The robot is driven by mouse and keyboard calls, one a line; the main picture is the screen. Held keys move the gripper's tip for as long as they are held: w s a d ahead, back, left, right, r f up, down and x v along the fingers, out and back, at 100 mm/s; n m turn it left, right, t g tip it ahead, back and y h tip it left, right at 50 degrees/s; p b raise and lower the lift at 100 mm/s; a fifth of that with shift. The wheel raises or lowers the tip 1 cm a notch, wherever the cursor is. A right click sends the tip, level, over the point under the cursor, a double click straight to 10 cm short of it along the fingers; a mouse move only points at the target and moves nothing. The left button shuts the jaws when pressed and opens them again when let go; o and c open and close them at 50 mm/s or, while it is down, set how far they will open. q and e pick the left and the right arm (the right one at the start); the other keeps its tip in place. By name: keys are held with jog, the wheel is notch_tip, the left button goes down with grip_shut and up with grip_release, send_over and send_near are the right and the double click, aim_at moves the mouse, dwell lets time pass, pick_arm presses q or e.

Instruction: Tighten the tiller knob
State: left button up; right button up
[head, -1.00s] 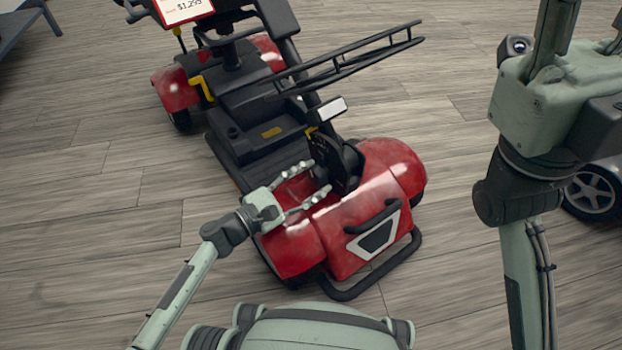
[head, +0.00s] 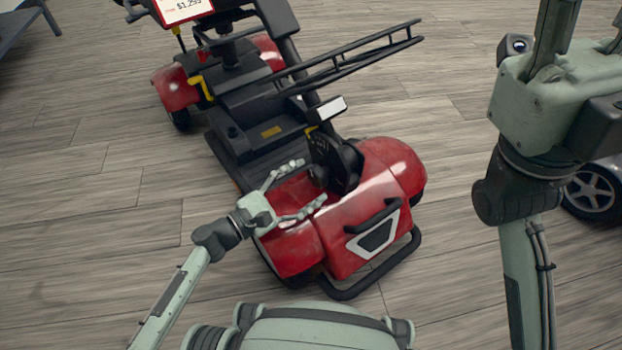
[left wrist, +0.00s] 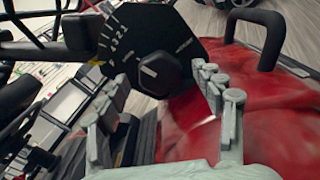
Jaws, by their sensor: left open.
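The tiller knob (left wrist: 163,75) is a dark, faceted knob with a pale mark, on a black plate (left wrist: 140,32) with white scale marks and numerals. It shows in the left wrist view ahead of my left gripper (left wrist: 158,95), roughly between the two finger lines. In the head view my left gripper (head: 312,180) is open, its fingers spread over the red front of the scooter (head: 345,235) and pointing at the dark tiller base (head: 338,160). I cannot tell whether the fingers touch the knob; they do not look closed on it.
A black rack (head: 345,65) juts out to the right above the scooter's deck. A price sign (head: 185,10) is at the top left. Another vehicle's wheel (head: 590,192) is at the right edge. Wooden floor is clear at left.

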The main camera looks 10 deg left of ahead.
pick_arm(q)
jog(key=v, duration=1)
jog(key=shift+s+a, duration=0.1)
jog(key=shift+s, duration=0.05)
